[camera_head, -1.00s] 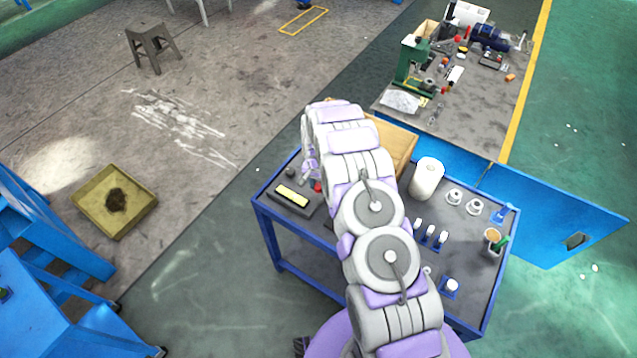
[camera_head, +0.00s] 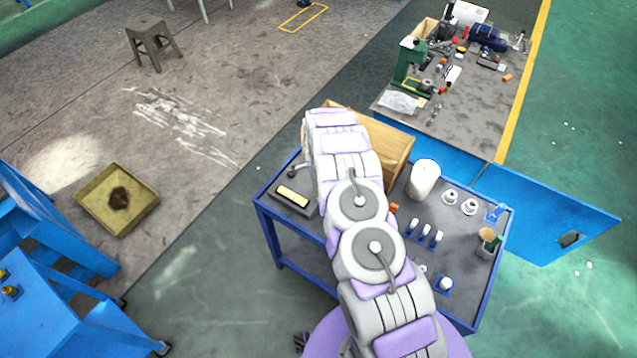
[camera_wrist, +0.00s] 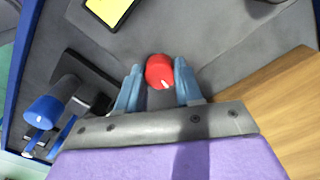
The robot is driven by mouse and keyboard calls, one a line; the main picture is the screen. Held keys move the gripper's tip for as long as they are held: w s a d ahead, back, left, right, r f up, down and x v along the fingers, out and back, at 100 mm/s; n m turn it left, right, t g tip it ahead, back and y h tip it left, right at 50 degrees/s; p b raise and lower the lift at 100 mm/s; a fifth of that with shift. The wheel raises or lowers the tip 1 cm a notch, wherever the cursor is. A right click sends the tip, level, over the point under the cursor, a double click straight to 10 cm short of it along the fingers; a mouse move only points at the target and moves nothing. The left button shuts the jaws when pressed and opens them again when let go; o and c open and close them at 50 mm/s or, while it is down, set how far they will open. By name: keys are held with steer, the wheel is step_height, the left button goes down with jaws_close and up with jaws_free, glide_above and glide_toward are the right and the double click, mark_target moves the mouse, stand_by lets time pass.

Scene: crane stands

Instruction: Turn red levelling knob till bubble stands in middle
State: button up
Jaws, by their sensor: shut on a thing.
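The red levelling knob (camera_wrist: 160,72), with a white mark on it, shows in the wrist view. My gripper (camera_wrist: 158,84) has its two blue-grey fingers on either side of the knob and is shut on it. A dark level block with a yellow vial window (camera_wrist: 110,8) is cut off at the top of the wrist view. The same level (camera_head: 293,195) lies at the left end of the blue-framed cart in the head view. The bubble cannot be made out in either view. In the head view my arm hides the knob and my gripper.
A wooden box (camera_head: 393,144) stands close to my arm and shows at the right of the wrist view. A blue knob (camera_wrist: 43,112) on a dark stand is at the left there. A white roll (camera_head: 424,180) and several small parts stand on the cart (camera_head: 465,255).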

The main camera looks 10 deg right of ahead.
steer(key=shift+m, duration=0.3)
steer(key=o, duration=1)
steer(key=shift+a, duration=0.1)
steer(key=shift+o, duration=0.2)
step_height(320, 180, up, 17)
steer(key=shift+w+r+p, duration=0.15)
steer(key=shift+w+p, duration=0.15)
steer(key=shift+a, duration=0.1)
